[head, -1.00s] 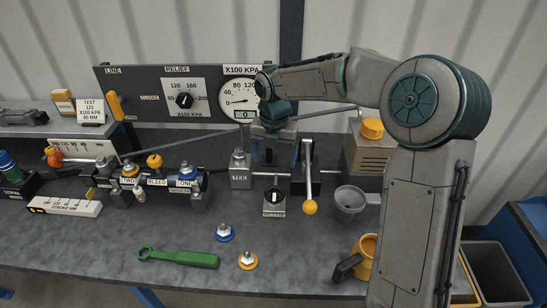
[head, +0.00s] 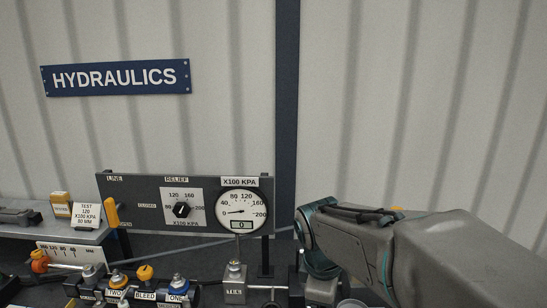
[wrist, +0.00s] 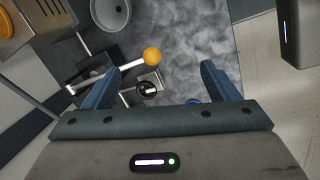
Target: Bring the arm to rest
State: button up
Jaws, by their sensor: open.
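My gripper (wrist: 160,82) shows in the wrist view with its two blue fingers spread apart and nothing between them. Below it in that view are a lever with an orange ball knob (wrist: 152,56) and a black selector knob (wrist: 146,88) on the bench. In the head view my arm reaches in from the lower right, and its end lies out of sight behind the arm links and below the frame.
A grey panel with a pressure gauge (head: 241,211) and a relief dial (head: 182,210) stands at the back. Couplers with a BLEED knob (head: 145,272) sit lower left. A grey funnel cup (wrist: 110,12) is near the lever.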

jog(key=s+d+m+t+y, duration=0.1)
jog(key=s+d+m, duration=0.3)
jog(key=s+m, duration=0.7)
jog(key=m, duration=0.3)
jog(key=shift+d+t+y, duration=0.3)
jog(key=shift+t+y, duration=0.1)
